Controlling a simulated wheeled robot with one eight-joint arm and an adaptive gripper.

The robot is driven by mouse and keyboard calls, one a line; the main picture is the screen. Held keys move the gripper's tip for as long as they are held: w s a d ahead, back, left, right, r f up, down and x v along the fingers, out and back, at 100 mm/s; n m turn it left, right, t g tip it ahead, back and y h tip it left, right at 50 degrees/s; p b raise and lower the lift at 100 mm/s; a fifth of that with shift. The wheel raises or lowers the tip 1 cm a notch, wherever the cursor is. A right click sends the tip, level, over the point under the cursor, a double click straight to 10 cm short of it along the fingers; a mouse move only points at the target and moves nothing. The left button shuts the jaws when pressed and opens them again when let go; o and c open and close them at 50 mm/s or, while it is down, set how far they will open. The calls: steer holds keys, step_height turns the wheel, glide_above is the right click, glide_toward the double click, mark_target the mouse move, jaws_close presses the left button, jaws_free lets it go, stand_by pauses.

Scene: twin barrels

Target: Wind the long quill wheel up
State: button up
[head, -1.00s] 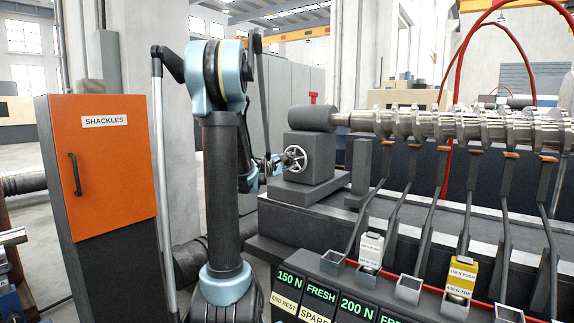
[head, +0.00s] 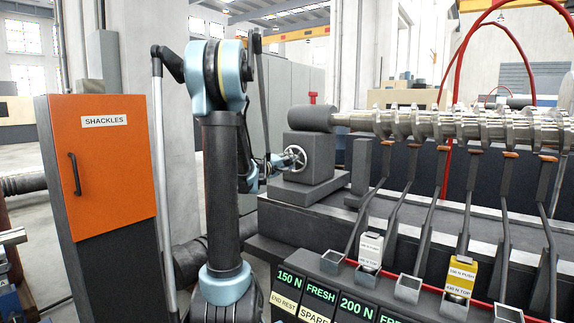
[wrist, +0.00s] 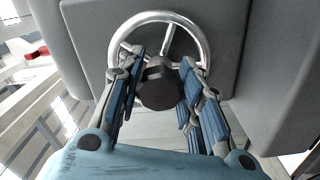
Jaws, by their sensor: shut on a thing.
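The quill wheel (head: 294,159) is a small bright metal handwheel with spokes on the left face of a grey block (head: 312,170), under a dark cylinder. In the wrist view its silver rim (wrist: 168,14) arches across the top, and a dark round hub (wrist: 158,88) sits in the middle. My gripper (wrist: 161,62) is shut on the wheel, with blue-padded fingers on both sides of the hub. The lower rim is partly hidden by the fingers. In the head view my gripper (head: 272,165) reaches the wheel from the left, and its fingers are too small to make out.
An orange-doored shackles cabinet (head: 100,160) stands at left. A long metal shaft (head: 450,122) runs right from the dark cylinder (head: 311,118). Several levers with weights and open boxes (head: 408,288) stand in front. A light column (head: 183,130) rises behind my arm.

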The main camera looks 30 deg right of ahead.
steer(key=shift+f, duration=0.1)
stand_by(0.3)
steer(key=o, duration=1.1)
steer(key=v, duration=1.2)
steer(key=shift+f, duration=0.1)
